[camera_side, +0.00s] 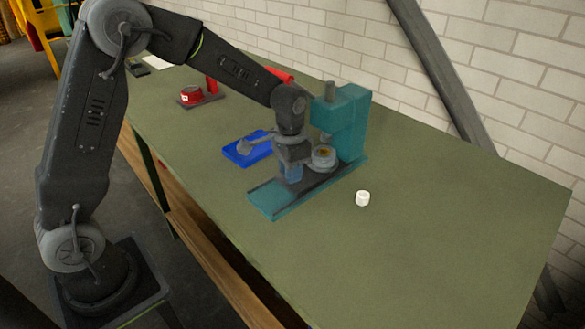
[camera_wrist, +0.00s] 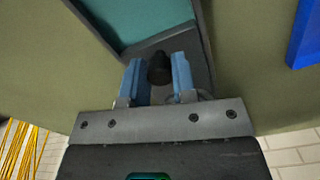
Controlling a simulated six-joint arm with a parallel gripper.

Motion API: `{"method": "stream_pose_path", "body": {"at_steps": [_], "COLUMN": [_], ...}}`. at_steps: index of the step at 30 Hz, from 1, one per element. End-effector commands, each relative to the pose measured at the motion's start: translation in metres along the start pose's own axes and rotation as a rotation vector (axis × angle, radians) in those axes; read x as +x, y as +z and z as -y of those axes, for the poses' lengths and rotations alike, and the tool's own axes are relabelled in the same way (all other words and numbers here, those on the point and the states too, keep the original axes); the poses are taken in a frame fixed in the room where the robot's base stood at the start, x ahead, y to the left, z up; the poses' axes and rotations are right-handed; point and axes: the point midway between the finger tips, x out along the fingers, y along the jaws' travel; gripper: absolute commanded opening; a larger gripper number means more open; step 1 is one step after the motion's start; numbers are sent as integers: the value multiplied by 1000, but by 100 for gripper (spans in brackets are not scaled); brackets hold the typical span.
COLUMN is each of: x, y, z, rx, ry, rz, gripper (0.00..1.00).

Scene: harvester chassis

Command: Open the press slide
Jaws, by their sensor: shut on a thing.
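The teal press (camera_side: 347,122) stands on the green table, with a long low base (camera_side: 275,202) reaching toward the front left. The dark grey slide (camera_side: 312,179) lies on this base. A round metal holder (camera_side: 324,157) with something yellowish in it sits under the press head. My gripper (camera_side: 291,174) points down over the slide, in front of the holder. In the wrist view its two blue fingers (camera_wrist: 156,78) are shut on a dark round knob (camera_wrist: 160,68) that stands on the slide. The fingers hide the knob in the side view.
A blue tray (camera_side: 236,154) lies to the left of the press, with a grey object (camera_side: 246,146) at it. A small white cylinder (camera_side: 362,198) stands to the right. A red object (camera_side: 191,95) is farther back. A brick wall is behind.

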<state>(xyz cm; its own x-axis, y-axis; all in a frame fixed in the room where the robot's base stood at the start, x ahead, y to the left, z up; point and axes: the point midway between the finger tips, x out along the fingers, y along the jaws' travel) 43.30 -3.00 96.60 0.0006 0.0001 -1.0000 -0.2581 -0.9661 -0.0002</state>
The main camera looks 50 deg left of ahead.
Motion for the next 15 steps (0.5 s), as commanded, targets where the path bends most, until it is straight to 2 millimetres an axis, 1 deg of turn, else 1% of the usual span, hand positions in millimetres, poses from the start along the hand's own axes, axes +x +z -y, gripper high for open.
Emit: {"method": "stream_pose_path", "body": {"at_steps": [9, 12, 15], "x": [-2, -2, -1], "y": [65, 83, 95], "z": [-18, -22, -26], "rx": [0, 0, 1], "ry": [0, 0, 0], "rz": [0, 0, 0], "gripper": [0, 0, 0]}}
